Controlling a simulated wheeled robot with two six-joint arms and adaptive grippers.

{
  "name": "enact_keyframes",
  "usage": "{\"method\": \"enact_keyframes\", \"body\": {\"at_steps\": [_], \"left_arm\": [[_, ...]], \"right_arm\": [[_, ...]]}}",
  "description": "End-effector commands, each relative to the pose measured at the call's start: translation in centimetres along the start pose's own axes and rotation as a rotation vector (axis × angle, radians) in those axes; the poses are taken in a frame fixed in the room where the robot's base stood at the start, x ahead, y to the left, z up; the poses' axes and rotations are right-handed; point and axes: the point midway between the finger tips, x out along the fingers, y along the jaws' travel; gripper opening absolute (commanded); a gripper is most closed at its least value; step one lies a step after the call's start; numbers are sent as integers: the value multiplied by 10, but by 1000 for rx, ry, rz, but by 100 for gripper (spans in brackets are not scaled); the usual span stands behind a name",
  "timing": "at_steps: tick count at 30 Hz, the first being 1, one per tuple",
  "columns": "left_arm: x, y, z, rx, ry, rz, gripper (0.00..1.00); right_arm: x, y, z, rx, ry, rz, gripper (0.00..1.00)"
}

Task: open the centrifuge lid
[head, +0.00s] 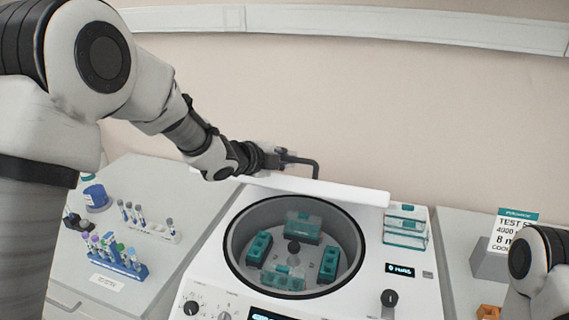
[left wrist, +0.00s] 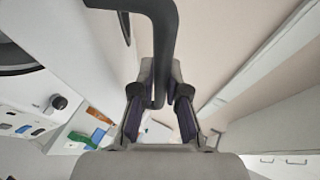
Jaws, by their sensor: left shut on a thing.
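The white centrifuge (head: 345,306) stands in the middle of the head view. Its lid (head: 320,189) is raised and seen nearly edge-on behind the round bowl (head: 232,238). The bowl is uncovered, with several teal buckets (head: 304,226) around the rotor hub. A dark bent handle (head: 316,166) rises from the lid. My left gripper (head: 283,157) is shut on this handle, above the lid's left part. In the left wrist view the handle (left wrist: 166,38) passes between the fingers (left wrist: 160,95). My right gripper is out of view; only part of that arm shows at lower right.
Teal-lidded boxes (head: 405,226) sit on the centrifuge's right side. A sign (head: 512,230) stands farther right. A wall is behind.

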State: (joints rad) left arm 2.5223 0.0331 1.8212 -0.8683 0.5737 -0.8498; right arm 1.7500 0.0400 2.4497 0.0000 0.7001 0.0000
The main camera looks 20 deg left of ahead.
Motion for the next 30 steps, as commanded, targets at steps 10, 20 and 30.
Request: {"method": "enact_keyframes", "body": {"at_steps": [10, 20, 30], "left_arm": [[0, -1, 0, -1, -1, 1, 0], [0, -1, 0, -1, 0, 1, 25], [-48, -2, 1, -5, -1, -2, 25]], "right_arm": [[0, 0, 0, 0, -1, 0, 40], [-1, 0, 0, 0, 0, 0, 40], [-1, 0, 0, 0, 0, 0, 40]]}}
